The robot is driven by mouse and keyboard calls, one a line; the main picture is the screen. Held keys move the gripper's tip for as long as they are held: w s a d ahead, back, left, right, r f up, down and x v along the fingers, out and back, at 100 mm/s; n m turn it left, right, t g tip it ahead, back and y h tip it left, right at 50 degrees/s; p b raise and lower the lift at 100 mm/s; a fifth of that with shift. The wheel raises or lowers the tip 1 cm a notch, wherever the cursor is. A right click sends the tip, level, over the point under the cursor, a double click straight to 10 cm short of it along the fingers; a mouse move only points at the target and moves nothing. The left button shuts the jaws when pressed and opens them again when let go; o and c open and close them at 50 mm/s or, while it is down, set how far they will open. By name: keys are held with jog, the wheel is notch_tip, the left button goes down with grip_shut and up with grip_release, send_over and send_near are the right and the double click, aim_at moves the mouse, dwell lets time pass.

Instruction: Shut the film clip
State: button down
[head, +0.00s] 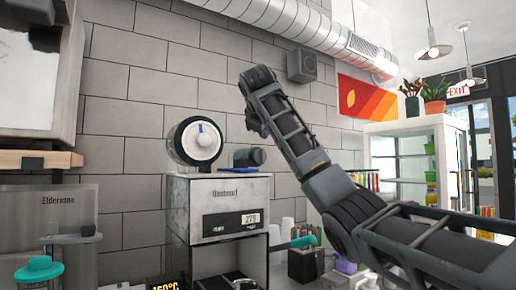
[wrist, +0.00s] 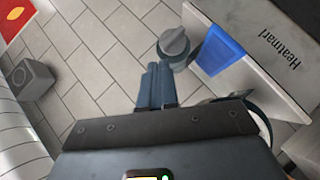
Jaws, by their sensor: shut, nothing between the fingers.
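The cup sealer (head: 228,193) is a pale metal box with a dark front display, standing against the grey tiled wall. A blue flap, which looks like the film clip (head: 240,158), sits on its top; the film clip also shows at the upper right of the wrist view (wrist: 221,49). I cannot tell if it is open or shut. A round film roll (head: 197,141) stands left of it, and a grey knob (wrist: 174,46) is beside it. My gripper (wrist: 157,72) is shut and empty, its fingertips left of the film clip and apart from it.
A grey wall box (head: 301,65) hangs above, near a silver duct (head: 290,20). A dark caddy (head: 305,265) and cups stand right of the sealer. A wooden shelf (head: 38,159) is at the left.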

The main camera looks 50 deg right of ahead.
jog(key=shift+s+a+r, duration=0.2)
jog(key=shift+s+r, duration=0.4)
jog(key=shift+s+a+r, duration=0.15)
jog(key=shift+s+r, duration=0.4)
jog(key=shift+r, duration=0.05)
